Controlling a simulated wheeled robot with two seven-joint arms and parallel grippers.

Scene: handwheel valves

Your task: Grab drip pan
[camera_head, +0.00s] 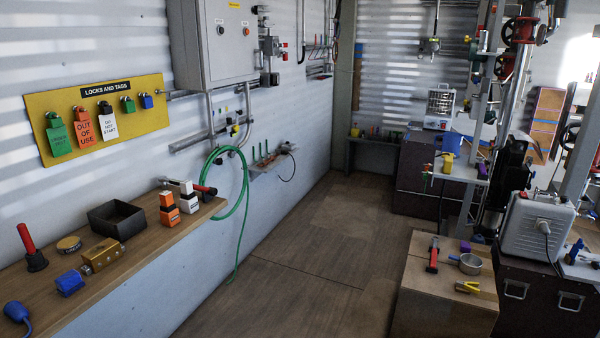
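A black, square, open-topped pan (117,219), which looks like the drip pan, sits upright on the wooden shelf (150,246) along the left wall. It appears empty, though its near wall hides part of its floor. A brass block (103,255) lies close in front of it and a round brass piece (69,244) lies to its left. Neither of my grippers shows in this view, and nothing is holding the pan.
A red-handled plunger (31,247) and blue items stand left. A green hose (243,205) hangs beyond the shelf's end. The middle floor is clear.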

